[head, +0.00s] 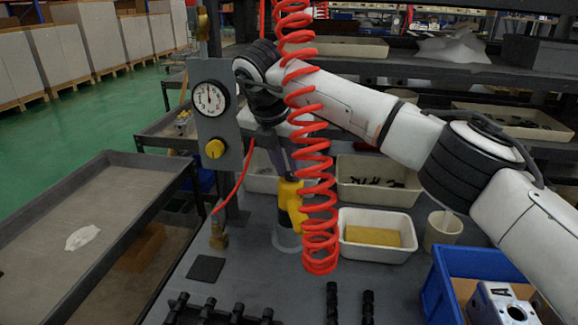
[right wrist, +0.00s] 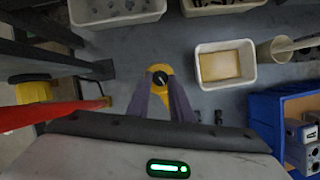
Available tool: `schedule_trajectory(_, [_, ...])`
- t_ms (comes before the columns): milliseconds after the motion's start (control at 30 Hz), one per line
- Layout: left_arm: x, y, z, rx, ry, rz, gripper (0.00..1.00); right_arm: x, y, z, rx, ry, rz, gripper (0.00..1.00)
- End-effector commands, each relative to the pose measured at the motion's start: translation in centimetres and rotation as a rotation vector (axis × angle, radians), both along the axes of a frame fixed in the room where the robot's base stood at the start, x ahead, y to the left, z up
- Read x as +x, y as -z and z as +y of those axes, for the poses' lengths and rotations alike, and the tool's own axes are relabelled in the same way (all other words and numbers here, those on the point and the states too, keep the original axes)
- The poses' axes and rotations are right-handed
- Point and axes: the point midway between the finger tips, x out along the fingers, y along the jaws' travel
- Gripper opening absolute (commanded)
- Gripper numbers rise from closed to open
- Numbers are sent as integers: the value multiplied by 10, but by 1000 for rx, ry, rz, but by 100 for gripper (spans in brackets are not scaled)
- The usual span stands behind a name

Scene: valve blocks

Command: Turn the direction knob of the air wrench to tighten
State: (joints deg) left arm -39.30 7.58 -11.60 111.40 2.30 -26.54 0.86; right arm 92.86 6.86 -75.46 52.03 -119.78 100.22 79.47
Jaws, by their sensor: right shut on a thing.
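The yellow air wrench (head: 289,200) stands upright on the grey bench, partly hidden behind the red coiled hose in the head view. My right gripper (head: 286,172) points down over the wrench. In the right wrist view its two grey fingers (right wrist: 161,83) are shut on the knob, one on each side. The knob is hidden in the head view. My left gripper is in neither view.
The red coiled hose (head: 320,235) hangs in front of the wrench. A panel with a gauge (head: 210,98) and yellow dial (head: 215,149) stands to the left. White bins, one with a yellow sponge (head: 373,236), and a blue crate (head: 437,291) lie to the right.

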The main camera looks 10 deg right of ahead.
Motion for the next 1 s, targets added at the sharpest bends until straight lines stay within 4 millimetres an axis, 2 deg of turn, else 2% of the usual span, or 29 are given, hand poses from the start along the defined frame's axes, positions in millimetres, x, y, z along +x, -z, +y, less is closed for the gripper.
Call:
schedule_trajectory(300, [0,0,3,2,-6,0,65,1,-2,1,1,85,-3,0])
schedule_trajectory(767, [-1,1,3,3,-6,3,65,1,-2,1,1,93,-3,0])
schedule_trajectory(800, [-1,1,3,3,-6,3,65,1,-2,1,1,93,-3,26])
schedule_trajectory(900, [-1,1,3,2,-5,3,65,1,-2,1,2,93,-3,38])
schedule_trajectory(1000, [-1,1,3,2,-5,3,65,1,-1,1,1,92,-2,38])
